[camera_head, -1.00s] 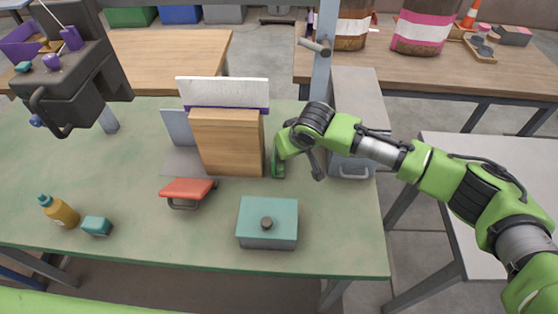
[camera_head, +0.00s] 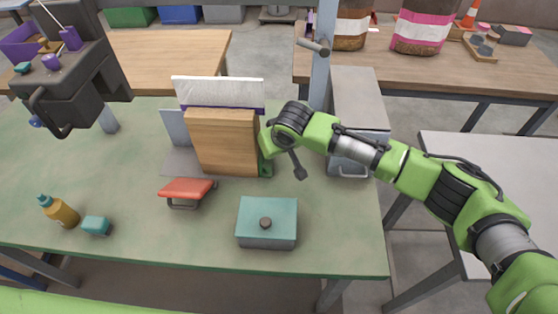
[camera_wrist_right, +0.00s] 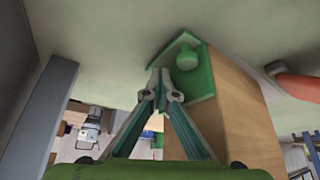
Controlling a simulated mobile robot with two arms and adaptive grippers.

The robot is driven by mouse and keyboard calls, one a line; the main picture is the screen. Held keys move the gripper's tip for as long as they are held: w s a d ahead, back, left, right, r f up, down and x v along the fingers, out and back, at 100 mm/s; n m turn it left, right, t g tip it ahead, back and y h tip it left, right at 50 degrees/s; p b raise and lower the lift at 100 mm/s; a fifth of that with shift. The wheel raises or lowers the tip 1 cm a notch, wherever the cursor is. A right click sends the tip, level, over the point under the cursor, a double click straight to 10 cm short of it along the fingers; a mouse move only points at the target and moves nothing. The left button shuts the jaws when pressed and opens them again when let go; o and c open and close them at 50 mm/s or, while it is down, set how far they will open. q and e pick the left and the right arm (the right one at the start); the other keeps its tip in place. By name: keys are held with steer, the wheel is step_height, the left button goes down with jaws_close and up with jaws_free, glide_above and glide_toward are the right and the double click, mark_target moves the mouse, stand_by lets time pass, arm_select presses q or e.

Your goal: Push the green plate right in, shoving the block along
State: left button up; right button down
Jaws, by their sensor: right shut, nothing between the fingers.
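The green plate (camera_head: 265,165) stands upright against the right side of the wooden block (camera_head: 225,145), mostly hidden behind my arm in the head view. In the right wrist view the plate (camera_wrist_right: 203,72) shows a round green knob, with the block (camera_wrist_right: 243,120) directly behind it. My right gripper (camera_wrist_right: 163,88) is shut and empty, its fingertips at the plate's edge beside the knob; they look to be touching it. In the head view my right wrist is just right of the block and hides the fingers. My left gripper is not in view.
A white panel with a purple strip (camera_head: 218,90) stands behind the block, and a grey plate (camera_head: 175,127) to its left. A red-topped handled piece (camera_head: 187,190) and a teal-lidded box (camera_head: 267,220) lie in front. A grey box (camera_head: 358,105) is behind my right arm.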

steer(key=shift+a+r, duration=0.1)
steer(key=shift+a, duration=2.2)
steer(key=d+r+p, duration=0.3)
steer(key=r+p, duration=0.4)
steer(key=p, duration=0.2)
steer(key=shift+r, duration=0.4)
steer(key=shift+d, duration=0.1)
